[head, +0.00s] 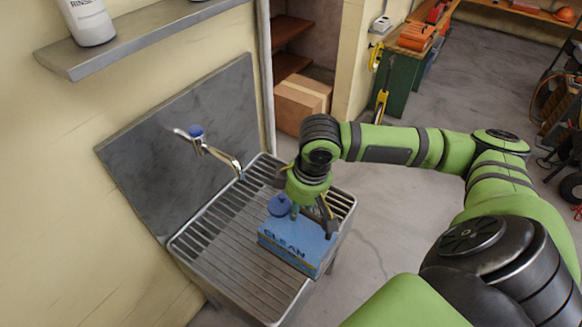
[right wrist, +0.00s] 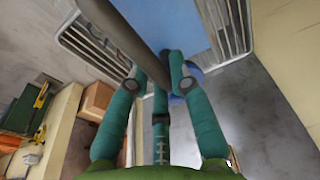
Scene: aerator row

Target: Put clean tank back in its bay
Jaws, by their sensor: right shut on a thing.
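The clean tank (head: 290,245) is a blue box marked CLEAN with a round dark-blue cap (head: 280,205) on top. It is over the slatted metal sink rack (head: 240,275), near its right edge; I cannot tell whether it touches the slats. My right gripper (head: 308,211) comes down from above and is shut on the tank's top side. In the right wrist view its teal fingers (right wrist: 160,84) close in front of the blue tank (right wrist: 165,28), and a dark grey bar crosses there. The tank's bay does not show. My left gripper is not in view.
A tap (head: 215,152) with a blue knob reaches over the sink from the grey splashback (head: 165,150). A shelf (head: 130,42) with a white bottle (head: 88,20) hangs at the upper left. A cardboard box (head: 302,103) stands behind. Open floor (head: 385,215) lies right of the sink.

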